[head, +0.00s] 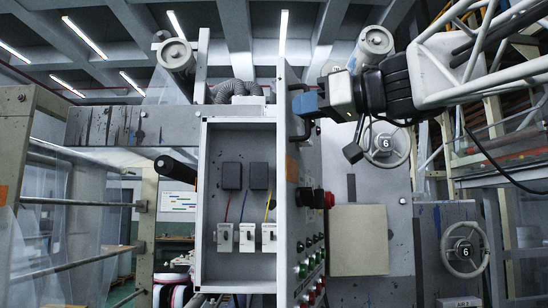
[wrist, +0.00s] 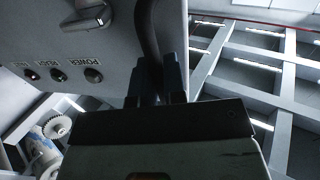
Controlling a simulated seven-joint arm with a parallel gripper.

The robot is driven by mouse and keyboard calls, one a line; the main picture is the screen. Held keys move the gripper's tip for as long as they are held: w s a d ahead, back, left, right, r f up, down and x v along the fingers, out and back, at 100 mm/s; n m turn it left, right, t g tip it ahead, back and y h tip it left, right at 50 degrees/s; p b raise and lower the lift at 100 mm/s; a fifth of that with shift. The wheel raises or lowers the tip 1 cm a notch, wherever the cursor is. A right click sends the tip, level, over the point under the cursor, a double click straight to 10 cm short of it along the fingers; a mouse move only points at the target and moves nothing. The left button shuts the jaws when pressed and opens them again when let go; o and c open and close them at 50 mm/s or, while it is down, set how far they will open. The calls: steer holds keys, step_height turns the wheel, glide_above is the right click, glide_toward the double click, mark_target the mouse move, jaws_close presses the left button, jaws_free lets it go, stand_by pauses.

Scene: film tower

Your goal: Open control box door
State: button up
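The control box (head: 204,200) stands open in the middle of the head view, with its interior showing. Its door (head: 292,190) stands out at the box's right side, seen almost edge-on, with its outer face to the right. A dark bar handle (head: 299,133) is on that outer face. My gripper (head: 304,103) reaches in from the right at the handle. In the wrist view, the handle (wrist: 147,30) runs down between the two dark fingers of my gripper (wrist: 158,78), which look closed around it. The handle's lower part is hidden by the gripper.
Inside the box are white switches (head: 247,237), dark blocks (head: 232,176) and coloured wires. Handwheels (head: 385,143) and a white lattice frame (head: 480,60) are at the right. Small labelled lamps (wrist: 93,76) show in the wrist view.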

jaws_close()
steer(key=shift+d, duration=0.1)
steer(key=d, duration=0.4)
steer(key=shift+s+d, duration=0.15)
steer(key=shift+s, duration=0.25)
steer(key=o, duration=0.5)
jaws_free()
